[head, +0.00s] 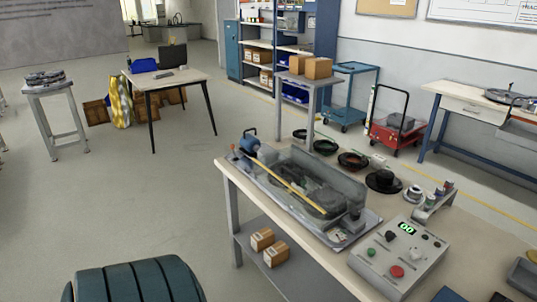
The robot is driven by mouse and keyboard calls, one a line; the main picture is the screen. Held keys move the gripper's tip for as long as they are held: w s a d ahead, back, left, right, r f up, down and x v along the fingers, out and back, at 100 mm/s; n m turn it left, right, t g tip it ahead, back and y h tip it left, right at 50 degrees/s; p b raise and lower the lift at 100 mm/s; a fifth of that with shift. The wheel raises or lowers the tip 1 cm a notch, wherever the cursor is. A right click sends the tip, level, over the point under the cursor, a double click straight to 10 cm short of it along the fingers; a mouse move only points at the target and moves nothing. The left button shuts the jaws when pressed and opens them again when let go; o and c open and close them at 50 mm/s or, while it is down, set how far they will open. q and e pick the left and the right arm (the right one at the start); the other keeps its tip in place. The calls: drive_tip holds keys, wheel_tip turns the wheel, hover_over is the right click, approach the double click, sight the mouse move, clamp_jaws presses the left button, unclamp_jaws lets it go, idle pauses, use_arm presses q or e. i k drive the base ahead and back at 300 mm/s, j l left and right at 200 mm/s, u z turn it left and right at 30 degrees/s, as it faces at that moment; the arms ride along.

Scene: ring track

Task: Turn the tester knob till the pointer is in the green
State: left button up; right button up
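A grey control box (424,270) stands on the workbench at the lower right of the head view. It has a small lit green display (407,228), a red button (397,271) and several small dark controls. It may be the tester, but I cannot tell which control is the knob. No pointer or green zone can be made out at this size. Neither of my grippers is in view.
The workbench (228,176) also holds a ring track under a clear cover (340,180), several dark round parts and a small stand (434,206). Two cartons (275,254) sit on its lower shelf. Open floor (150,190) lies to the left. A dark ribbed shape (135,283) fills the bottom left.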

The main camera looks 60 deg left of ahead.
sight(355, 214)
drive_tip(key=u, duration=1.55)
